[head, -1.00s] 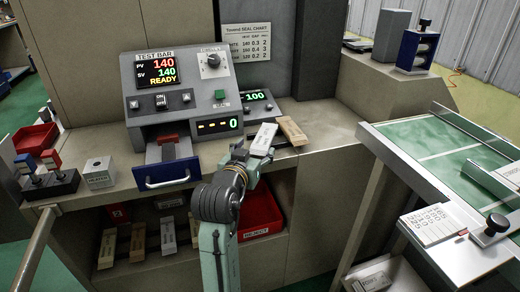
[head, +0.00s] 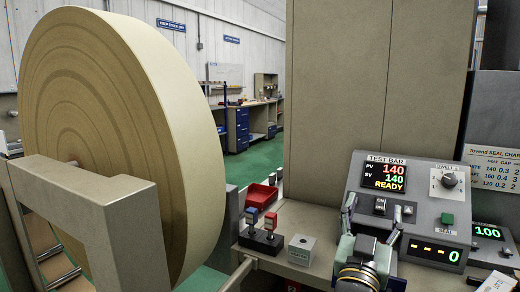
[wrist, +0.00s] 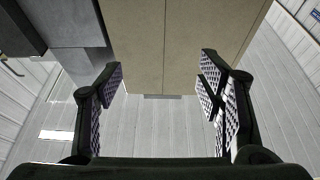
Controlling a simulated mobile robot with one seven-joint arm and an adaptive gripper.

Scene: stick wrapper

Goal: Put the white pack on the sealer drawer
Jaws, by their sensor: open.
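The white pack (head: 497,282) shows only in part at the lower right edge of the head view, on the counter right of the sealer. The sealer (head: 405,208) is a grey machine with a lit display reading 140, 140 and READY. Its drawer is not visible now; my arm and the lower frame edge cover that area. My gripper (head: 373,212) is raised in front of the sealer's face, pointing up, left of the white pack and apart from it. In the wrist view my gripper (wrist: 160,78) is open, with nothing between the fingers.
A large beige roll (head: 110,130) on a grey stand fills the left. A block with red and blue stamps (head: 261,238), a small grey cube (head: 301,248) and a red bin (head: 262,195) sit left of the sealer. A tall beige cabinet (head: 375,90) stands behind.

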